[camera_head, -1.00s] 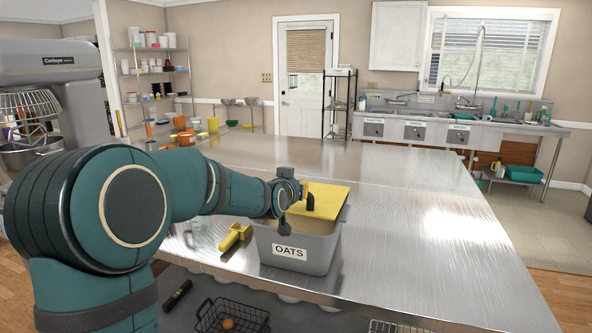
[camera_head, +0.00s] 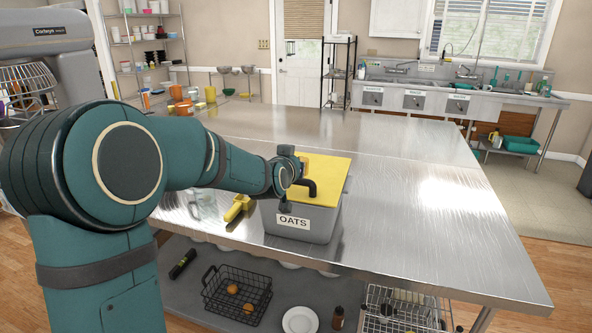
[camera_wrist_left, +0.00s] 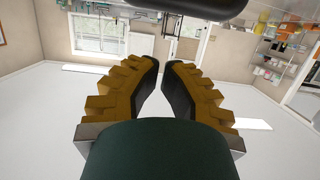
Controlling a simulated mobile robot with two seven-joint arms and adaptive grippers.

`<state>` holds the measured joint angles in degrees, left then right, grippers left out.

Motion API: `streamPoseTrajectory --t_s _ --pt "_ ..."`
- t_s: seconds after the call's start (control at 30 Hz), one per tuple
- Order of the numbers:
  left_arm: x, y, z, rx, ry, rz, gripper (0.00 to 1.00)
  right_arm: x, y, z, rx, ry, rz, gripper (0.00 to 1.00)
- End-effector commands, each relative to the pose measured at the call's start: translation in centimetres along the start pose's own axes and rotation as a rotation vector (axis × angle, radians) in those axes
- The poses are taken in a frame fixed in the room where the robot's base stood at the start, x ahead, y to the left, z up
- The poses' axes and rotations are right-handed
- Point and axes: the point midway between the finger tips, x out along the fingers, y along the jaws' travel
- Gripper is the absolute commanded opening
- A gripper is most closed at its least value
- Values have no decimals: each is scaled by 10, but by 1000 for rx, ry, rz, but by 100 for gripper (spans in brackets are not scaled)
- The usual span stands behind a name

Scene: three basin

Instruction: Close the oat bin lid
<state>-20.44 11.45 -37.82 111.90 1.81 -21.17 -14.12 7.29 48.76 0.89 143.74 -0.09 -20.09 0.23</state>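The grey oat bin (camera_head: 310,229), labelled OATS, stands on the steel table. Its yellow lid (camera_head: 328,178) lies across the bin's top, and no oats show. Whether the lid's edge is fully seated is hard to tell, as my gripper covers its left part. My left gripper (camera_head: 304,182) is at the lid's left side, touching or just above it. In the left wrist view its yellow-and-black fingers (camera_wrist_left: 163,64) converge almost to contact at the tips, with nothing between them. My right gripper is not in view.
A yellow scoop (camera_head: 239,208) lies left of the bin, near a clear glass vessel (camera_head: 203,206). The steel table (camera_head: 420,215) is clear to the right and behind. A wire basket (camera_head: 236,292) and a white plate (camera_head: 300,320) sit on the shelf below.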

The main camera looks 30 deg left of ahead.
Motion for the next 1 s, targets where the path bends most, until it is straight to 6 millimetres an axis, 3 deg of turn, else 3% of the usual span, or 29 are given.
streamPoseTrajectory --t_s 0.1,0.4,0.6,0.87,0.97,1.0 --pt "-10 -1 27 -1 -6 -1 0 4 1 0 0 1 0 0" --pt "-33 0 76 -1 -4 -1 0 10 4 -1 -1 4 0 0" --pt "-40 0 91 0 -3 0 0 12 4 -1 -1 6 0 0" --pt "-41 2 97 1 -11 4 0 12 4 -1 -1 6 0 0" --pt "-38 16 118 7 -63 25 0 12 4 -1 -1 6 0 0" --pt "-36 24 134 10 -99 40 0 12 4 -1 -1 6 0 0"
